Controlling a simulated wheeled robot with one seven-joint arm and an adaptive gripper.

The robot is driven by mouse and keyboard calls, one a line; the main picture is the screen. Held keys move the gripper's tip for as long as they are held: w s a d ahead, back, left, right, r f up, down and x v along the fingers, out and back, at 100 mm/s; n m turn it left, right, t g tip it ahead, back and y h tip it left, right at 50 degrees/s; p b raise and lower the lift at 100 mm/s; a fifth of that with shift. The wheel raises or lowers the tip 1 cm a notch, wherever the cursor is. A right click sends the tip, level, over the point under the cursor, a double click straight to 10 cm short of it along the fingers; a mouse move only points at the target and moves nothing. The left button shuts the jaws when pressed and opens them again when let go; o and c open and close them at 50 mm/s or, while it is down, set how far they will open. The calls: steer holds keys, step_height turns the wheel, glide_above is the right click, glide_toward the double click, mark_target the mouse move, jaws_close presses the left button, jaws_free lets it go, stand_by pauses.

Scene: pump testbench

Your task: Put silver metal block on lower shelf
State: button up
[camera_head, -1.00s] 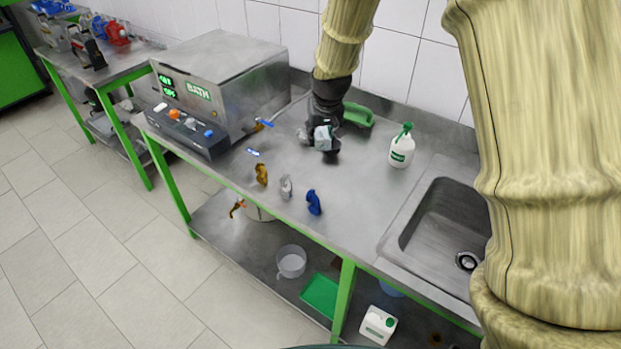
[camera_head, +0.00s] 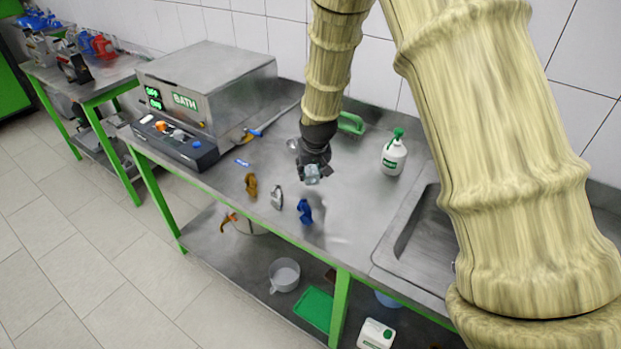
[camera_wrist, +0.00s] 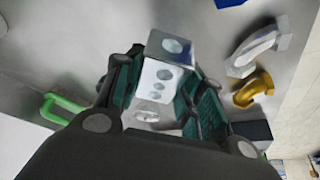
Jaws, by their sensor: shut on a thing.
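The silver metal block (camera_wrist: 165,68), with several round holes, is held between the fingers of my gripper (camera_wrist: 160,95) in the wrist view. In the head view the block (camera_head: 312,173) shows at the tip of my gripper (camera_head: 313,170), above the steel worktop (camera_head: 335,215). The lower shelf (camera_head: 215,245) runs under the worktop and carries a white pot, a green tray and a white canister. Part of the shelf is hidden by the worktop and its green legs.
Gold (camera_head: 251,185), silver (camera_head: 277,197) and blue (camera_head: 305,211) fittings stand near the worktop's front edge. The bath unit (camera_head: 205,95) is at left. The white pot (camera_head: 284,275), green tray (camera_head: 313,308) and canister (camera_head: 375,335) occupy the shelf.

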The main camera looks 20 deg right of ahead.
mark_target(311, 179)
steer(key=shift+f+p, duration=0.6)
steer(key=shift+f, duration=1.5)
steer(key=shift+f, duration=0.15)
steer(key=o, duration=1.2)
steer(key=shift+r, duration=0.2)
